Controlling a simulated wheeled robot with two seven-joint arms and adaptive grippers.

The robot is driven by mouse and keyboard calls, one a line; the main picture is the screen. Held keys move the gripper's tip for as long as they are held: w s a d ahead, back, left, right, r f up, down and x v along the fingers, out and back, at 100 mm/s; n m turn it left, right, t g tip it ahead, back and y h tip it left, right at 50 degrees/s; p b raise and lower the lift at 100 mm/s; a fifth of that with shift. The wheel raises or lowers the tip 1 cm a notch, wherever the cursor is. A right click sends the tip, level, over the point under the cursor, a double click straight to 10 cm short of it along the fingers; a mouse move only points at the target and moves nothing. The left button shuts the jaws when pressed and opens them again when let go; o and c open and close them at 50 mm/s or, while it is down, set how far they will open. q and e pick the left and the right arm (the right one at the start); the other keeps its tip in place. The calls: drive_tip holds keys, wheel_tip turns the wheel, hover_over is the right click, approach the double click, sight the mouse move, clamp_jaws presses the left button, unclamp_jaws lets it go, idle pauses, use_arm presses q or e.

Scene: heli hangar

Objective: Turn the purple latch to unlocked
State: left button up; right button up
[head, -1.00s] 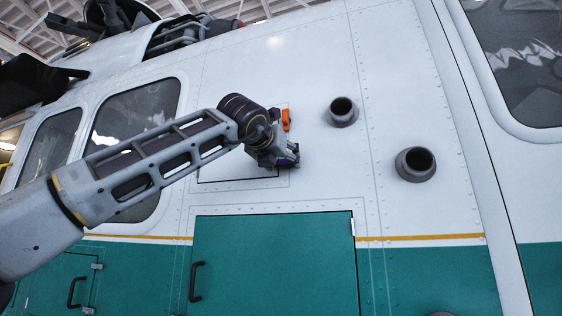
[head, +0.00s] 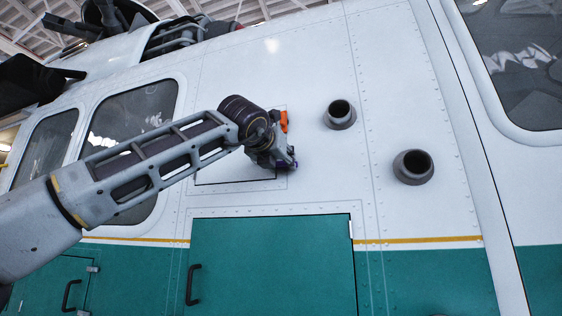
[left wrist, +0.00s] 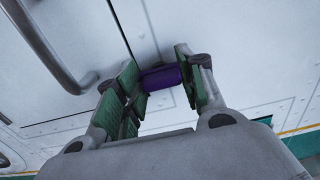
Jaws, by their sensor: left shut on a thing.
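The purple latch (left wrist: 162,78) is a short bar on the white helicopter panel, lying between my left gripper's green finger pads in the left wrist view. My left gripper (left wrist: 160,82) is shut on it, one finger on each side. In the head view, my left gripper (head: 283,164) is at the white panel, and only a small bit of purple shows beside its fingers. Most of the latch is hidden there by the gripper. My right gripper is in neither view.
An orange latch (head: 284,121) sits just above my left gripper. Two dark round ports (head: 340,113) (head: 413,166) stick out to the right. A green door (head: 275,262) with a black handle (head: 193,284) lies below. A grey curved bar (left wrist: 50,45) is near the wrist camera.

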use_arm(q)
drive_tip(key=shift+m, duration=0.5)
drive_tip(key=shift+s+d+f+m+p, duration=0.15)
drive_tip(key=shift+m+p, duration=0.8)
drive_tip(key=shift+m, duration=3.3)
drive_tip(key=shift+w+d+f+m+p, duration=0.15)
drive_tip(key=shift+m+p, duration=0.8)
drive_tip(key=shift+m, duration=3.3)
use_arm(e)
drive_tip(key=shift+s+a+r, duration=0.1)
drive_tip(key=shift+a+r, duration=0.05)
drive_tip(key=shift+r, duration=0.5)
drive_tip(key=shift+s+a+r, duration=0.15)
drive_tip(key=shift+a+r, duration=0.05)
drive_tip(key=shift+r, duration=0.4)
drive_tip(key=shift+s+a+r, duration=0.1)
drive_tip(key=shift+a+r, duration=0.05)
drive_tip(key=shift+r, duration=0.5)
use_arm(q)
drive_tip(key=shift+s, duration=0.1)
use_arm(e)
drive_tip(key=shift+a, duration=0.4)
use_arm(q)
drive_tip(key=o, duration=1)
